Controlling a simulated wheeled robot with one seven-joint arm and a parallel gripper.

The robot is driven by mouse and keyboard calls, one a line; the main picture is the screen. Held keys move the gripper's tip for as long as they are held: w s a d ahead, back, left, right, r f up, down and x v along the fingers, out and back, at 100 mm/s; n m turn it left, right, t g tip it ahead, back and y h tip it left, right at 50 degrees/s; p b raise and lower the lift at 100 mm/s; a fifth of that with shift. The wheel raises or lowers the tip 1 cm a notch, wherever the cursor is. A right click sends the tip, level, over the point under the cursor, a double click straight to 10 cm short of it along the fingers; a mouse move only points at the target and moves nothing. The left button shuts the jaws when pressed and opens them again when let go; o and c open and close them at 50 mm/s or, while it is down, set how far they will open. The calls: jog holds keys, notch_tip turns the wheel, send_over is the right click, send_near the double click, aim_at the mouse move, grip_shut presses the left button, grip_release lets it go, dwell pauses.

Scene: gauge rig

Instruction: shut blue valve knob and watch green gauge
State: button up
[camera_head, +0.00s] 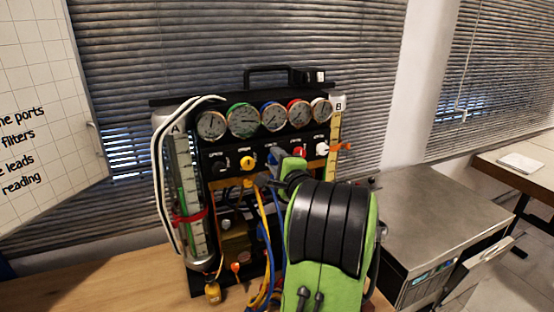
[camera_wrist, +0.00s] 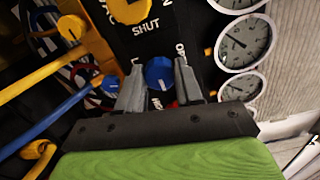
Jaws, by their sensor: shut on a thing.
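The blue valve knob (camera_wrist: 159,73) sits between the two fingers of my gripper (camera_wrist: 158,84) in the wrist view, and the fingers are shut on it. The green-rimmed gauge (camera_head: 243,120) is second from the left in the row at the top of the rig and is unobstructed in the head view. Its needle is too small to read exactly. In the wrist view several gauges show at the right, but I cannot tell which is the green one.
A yellow knob (camera_head: 247,162) is left of the blue one; a red knob (camera_head: 299,152) and a white knob (camera_head: 322,148) are right of it. Yellow and blue hoses (camera_head: 262,225) hang below. A clear tube with a red band (camera_head: 189,216) stands at the rig's left side.

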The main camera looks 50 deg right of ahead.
jog(key=shift+f, duration=0.1)
dwell(0.4)
jog(key=o, duration=1)
jog(key=shift+o, duration=0.2)
jog(key=b+v, duration=0.4)
jog(key=v, duration=1.1)
jog(key=shift+s+a, duration=0.2)
jog(key=shift+s, duration=0.15)
